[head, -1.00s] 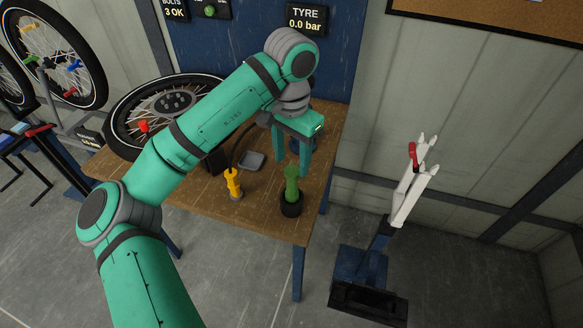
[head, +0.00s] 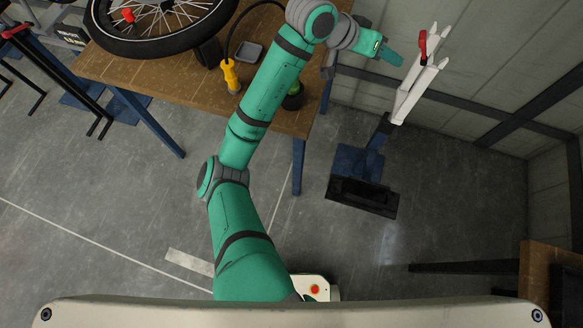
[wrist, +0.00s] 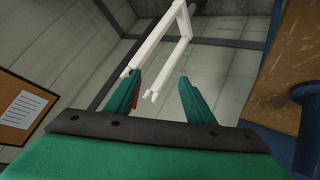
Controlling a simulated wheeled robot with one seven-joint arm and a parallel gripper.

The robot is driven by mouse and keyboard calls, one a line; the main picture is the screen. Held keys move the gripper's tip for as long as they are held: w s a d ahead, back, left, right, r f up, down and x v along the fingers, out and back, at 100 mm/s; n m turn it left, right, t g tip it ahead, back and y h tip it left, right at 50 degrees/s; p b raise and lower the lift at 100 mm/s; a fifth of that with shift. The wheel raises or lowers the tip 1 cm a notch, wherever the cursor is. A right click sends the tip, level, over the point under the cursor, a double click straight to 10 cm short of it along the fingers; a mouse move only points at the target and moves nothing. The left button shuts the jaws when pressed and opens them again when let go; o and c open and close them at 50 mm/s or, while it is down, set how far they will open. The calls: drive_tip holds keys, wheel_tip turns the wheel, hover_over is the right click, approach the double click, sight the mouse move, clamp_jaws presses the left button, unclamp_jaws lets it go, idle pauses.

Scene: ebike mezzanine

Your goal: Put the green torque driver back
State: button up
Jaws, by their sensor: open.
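A green driver (head: 293,89) sits at the bench's right front corner, at a dark round holder (head: 293,102). My arm covers much of it in the head view, so I cannot tell how it is seated now. My gripper (head: 392,55) is off the bench's right side, near the white fork stand (head: 406,92). In the wrist view my gripper (wrist: 160,76) has its two teal fingers apart with nothing held between them. The white fork (wrist: 162,50) shows beyond them, with a red part (wrist: 136,97) partly hidden by the left finger.
A yellow-handled tool (head: 230,76) stands on the wooden bench (head: 180,82), left of my arm. A grey tray (head: 249,54) and a wheel (head: 160,25) are behind it. A cork board (wrist: 25,112) hangs on the wall.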

drive_tip(key=d+f+n+t+h, duration=0.3)
drive_tip(key=d+n+t, duration=0.1)
drive_tip(key=d+t, duration=0.1)
drive_tip(key=s+a+f+n+t+y, duration=0.7)
drive_tip(key=s+a+f+n+y, duration=0.2)
drive_tip(key=s+a+f, duration=0.65)
drive_tip(key=s+a+m+y, duration=0.1)
drive_tip(key=s+a, duration=0.2)
drive_tip(key=s, duration=0.5)
drive_tip(key=s+a+m+y, duration=0.1)
drive_tip(key=s+a, duration=0.3)
drive_tip(key=s, duration=0.4)
drive_tip(key=s+a+r+m+y, duration=0.1)
drive_tip(key=s+a+m, duration=0.2)
drive_tip(key=s, duration=0.5)
drive_tip(key=shift+s+a+y, duration=0.3)
drive_tip(key=shift+s+a, duration=0.1)
drive_tip(key=shift+a, duration=0.15)
